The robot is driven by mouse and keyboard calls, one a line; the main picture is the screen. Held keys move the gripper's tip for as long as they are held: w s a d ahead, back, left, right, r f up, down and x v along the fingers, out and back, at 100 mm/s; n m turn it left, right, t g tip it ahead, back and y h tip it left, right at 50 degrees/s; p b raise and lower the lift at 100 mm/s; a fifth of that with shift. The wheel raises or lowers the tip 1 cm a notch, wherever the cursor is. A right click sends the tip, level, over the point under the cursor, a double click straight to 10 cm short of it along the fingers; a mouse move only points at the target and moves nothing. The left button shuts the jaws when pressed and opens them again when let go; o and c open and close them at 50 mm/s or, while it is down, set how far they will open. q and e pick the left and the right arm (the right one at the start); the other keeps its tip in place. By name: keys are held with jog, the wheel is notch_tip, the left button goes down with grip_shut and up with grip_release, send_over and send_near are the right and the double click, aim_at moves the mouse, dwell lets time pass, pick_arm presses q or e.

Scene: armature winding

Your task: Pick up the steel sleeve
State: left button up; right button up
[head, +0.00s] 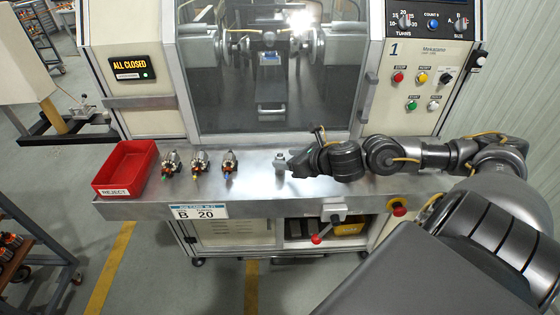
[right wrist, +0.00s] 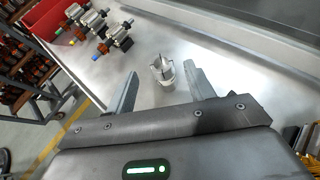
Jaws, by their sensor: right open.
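The steel sleeve (head: 280,160) is a small, shiny metal piece standing on the steel shelf (head: 255,183) of the machine. It also shows in the right wrist view (right wrist: 162,70), beyond and between my fingers. My right gripper (head: 288,166) comes in from the right, close beside the sleeve. In the right wrist view its two fingers (right wrist: 160,84) are apart with nothing held between them. The sleeve's lower part is clear of the fingers there; whether they touch it cannot be told. My left gripper is not in view.
Several wound armatures (head: 200,161) lie in a row left of the sleeve. A red reject bin (head: 126,168) stands at the shelf's left end. The machine's glass window (head: 265,85) rises behind the shelf. The shelf between the armatures and the sleeve is bare.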

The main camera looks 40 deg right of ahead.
aim_at(276, 157)
jog(key=shift+w+a+f, duration=0.15)
jog(key=shift+w, duration=0.2)
jog(key=shift+w+f+p, duration=0.1)
jog(key=shift+w+p, duration=0.25)
jog(key=shift+p, duration=0.1)
jog(key=p+x, duration=0.1)
jog(key=x, duration=0.1)
jog(key=p+x, duration=0.1)
jog(key=x, duration=0.1)
jog(key=shift+f, duration=0.1)
jog(key=shift+w+f, duration=0.15)
jog(key=c, duration=1.1)
jog(key=shift+c, duration=0.2)
